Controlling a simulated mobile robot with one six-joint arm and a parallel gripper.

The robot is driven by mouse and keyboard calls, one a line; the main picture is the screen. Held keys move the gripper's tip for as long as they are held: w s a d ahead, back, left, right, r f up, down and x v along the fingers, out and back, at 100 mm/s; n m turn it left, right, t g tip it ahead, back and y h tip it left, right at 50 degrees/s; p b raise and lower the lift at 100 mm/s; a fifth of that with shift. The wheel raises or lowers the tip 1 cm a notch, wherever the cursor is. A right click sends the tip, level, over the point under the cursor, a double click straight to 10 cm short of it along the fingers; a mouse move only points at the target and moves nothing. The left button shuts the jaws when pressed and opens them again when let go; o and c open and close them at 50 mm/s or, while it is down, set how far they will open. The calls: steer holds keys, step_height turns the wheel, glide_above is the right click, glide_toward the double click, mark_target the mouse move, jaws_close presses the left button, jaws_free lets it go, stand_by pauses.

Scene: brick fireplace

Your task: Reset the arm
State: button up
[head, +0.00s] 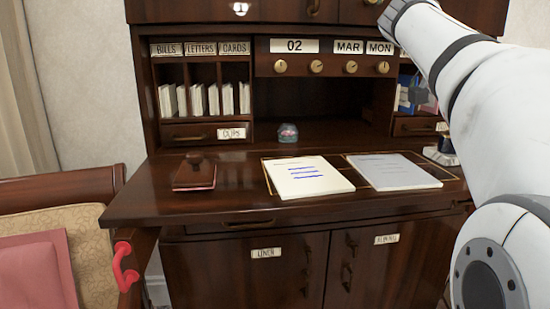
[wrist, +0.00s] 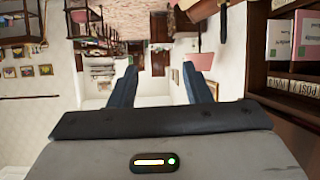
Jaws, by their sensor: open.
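My gripper (wrist: 160,88) shows in the wrist view with its two dark blue fingers spread apart and nothing between them. It is open. The wrist view looks out over a room that appears upside down. The arm passes in front of the right part of a dark wooden desk (head: 135,205).
On the desk lie a stamp-like object (head: 194,175), a cream notepad (head: 308,178) and a grey-white pad (head: 395,172). A small glass jar (head: 288,133) stands behind. Shelves (wrist: 285,60) are close on the wrist view's right.

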steer(key=s+a+f+n+t+y+p, duration=0.1)
steer(key=a+f+n+t+y+p, duration=0.1)
steer(key=a+f+n+y+p, duration=0.9)
steer(key=s+a+f+n+g+y+p, duration=0.1)
steer(key=s+a+f+n+y+p, duration=0.1)
steer(key=s+a+f+n+p, duration=0.3)
steer(key=s+a+f+p, duration=0.3)
steer(key=s+a+p, duration=0.4)
steer(key=a, duration=0.3)
steer(key=shift+d, duration=0.1)
